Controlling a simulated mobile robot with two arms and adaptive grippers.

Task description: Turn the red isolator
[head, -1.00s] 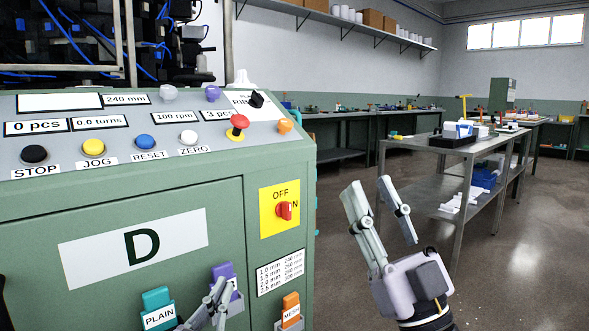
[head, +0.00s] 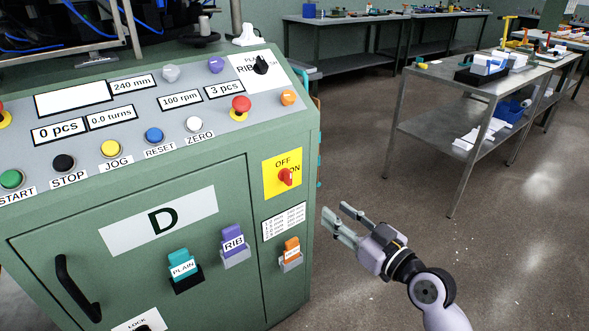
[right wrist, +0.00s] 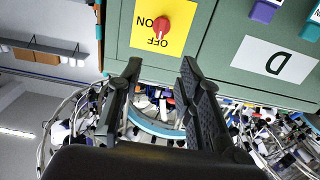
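The red isolator (head: 285,177) is a red knob on a yellow plate (head: 270,187) marked OFF at the top and ON at the right, on the front of the green cabinet. Its pointer seems to face OFF. In the right wrist view the red isolator (right wrist: 160,24) shows upside down, beyond the fingertips. My right gripper (head: 336,214) is open and empty, to the lower right of the isolator and apart from it. Its two spread fingers also show in the right wrist view (right wrist: 160,68). My left gripper is out of view.
A red mushroom button (head: 241,104) and other buttons sit on the sloped panel above. PLAIN (head: 183,267), RIB (head: 233,242) and orange (head: 291,250) tags hang on the cabinet front. A metal table (head: 430,125) stands at the right. The floor between is clear.

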